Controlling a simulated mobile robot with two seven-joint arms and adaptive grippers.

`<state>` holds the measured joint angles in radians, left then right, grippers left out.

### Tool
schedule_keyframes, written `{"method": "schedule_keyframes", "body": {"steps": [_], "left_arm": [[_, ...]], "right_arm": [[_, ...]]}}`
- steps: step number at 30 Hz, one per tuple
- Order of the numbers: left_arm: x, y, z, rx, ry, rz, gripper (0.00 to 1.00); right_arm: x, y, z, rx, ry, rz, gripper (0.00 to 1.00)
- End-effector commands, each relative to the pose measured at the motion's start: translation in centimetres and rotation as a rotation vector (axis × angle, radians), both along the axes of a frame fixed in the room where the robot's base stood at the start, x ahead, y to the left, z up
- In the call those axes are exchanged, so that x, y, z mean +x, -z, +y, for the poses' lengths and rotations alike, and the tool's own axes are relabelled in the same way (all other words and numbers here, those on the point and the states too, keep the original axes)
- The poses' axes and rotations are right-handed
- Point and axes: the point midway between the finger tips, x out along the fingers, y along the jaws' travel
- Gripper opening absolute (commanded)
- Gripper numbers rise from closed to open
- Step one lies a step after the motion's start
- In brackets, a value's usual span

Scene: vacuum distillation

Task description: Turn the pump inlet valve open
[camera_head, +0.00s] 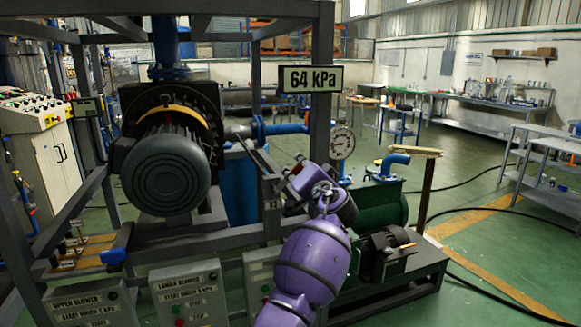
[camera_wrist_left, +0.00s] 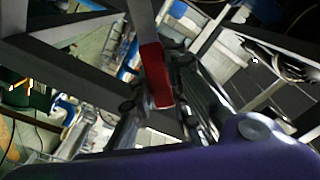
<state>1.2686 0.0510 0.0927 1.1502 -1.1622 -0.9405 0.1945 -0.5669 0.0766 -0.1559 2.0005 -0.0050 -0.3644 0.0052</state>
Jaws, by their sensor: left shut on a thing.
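My left arm, purple, reaches up from the bottom of the head view. Its gripper (camera_head: 273,180) is beside a grey frame post, below the blue inlet pipe (camera_head: 283,128). In the left wrist view, a red valve handle (camera_wrist_left: 155,75) lies between the fingers of this gripper (camera_wrist_left: 157,96), which is shut on it. The valve body and most of the handle are hidden in the head view. My right gripper is not in view.
A 64 kPa display (camera_head: 310,79) and a round gauge (camera_head: 342,142) are close by. A large blower (camera_head: 165,170) stands left and a green pump (camera_head: 380,207) right. Start boxes (camera_head: 188,292) line the front. Open floor lies right.

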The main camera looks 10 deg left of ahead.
Motion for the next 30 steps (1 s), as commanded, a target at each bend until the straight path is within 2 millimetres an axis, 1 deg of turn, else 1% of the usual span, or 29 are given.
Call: {"method": "schedule_keyframes", "body": {"steps": [9, 15, 21, 30], "left_arm": [[0.8, 2.1, -1.2, 0.248, 0.001, 0.167, 0.0], [1.1, 3.4, -1.6, 0.381, -0.001, 0.258, 0.0], [1.2, 4.4, -1.8, 0.481, 0.0, 0.325, 0.0], [1.3, 5.2, -1.9, 0.556, 0.001, 0.375, 0.0]], "right_arm": [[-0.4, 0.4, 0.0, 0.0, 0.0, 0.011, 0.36], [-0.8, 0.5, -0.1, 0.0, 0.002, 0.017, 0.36], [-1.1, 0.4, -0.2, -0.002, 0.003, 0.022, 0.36], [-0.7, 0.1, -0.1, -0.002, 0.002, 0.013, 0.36]]}}
